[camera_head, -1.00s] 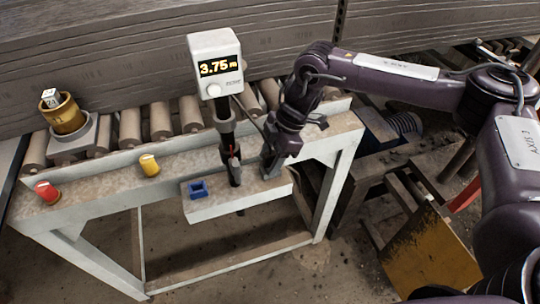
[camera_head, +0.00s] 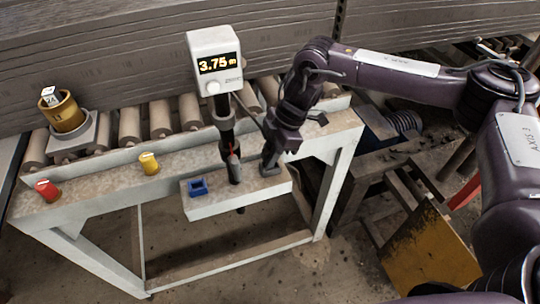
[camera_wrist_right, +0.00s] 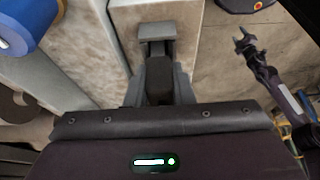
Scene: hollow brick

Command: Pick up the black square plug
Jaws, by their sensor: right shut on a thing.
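The black square plug (camera_wrist_right: 158,78) shows in the right wrist view as a dark block between my fingers. My right gripper (camera_wrist_right: 158,92) is shut on it from both sides. In the head view my right gripper (camera_head: 270,164) points down at the right end of the small shelf (camera_head: 232,203); there the plug is mostly hidden by the fingers. A grey squared piece (camera_wrist_right: 156,32) shows just beyond the plug in the wrist view. I cannot tell whether the plug touches the shelf. My left gripper is not in the head view.
A blue square holder (camera_head: 198,187) sits on the shelf. A gauge (camera_head: 215,65) reading 3.75 stands close left of my gripper. A yellow knob (camera_head: 149,163), a red knob (camera_head: 47,190) and a brass pot (camera_head: 63,111) are farther left. A forked dark thing (camera_wrist_right: 252,55) is unclear.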

